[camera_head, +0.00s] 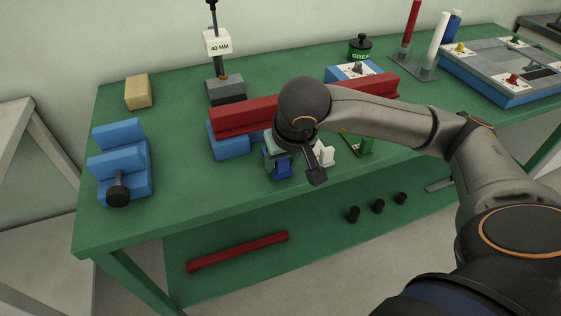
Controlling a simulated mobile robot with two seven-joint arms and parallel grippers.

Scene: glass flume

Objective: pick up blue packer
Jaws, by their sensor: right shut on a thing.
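The blue packer (281,168) is a small dark blue piece near the front edge of the green table. My right gripper (279,158) reaches down to it from above and is shut on it. The gripper's wrist and housing cover its upper part, so I cannot tell whether it touches the table. My left gripper does not show in this view.
A long red bar (243,115) on blue blocks lies behind the gripper. A white piece (325,155) stands just right of it. A blue clamp block (120,164) sits at the left, near a wooden block (138,92). The table's front left (195,195) is clear.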

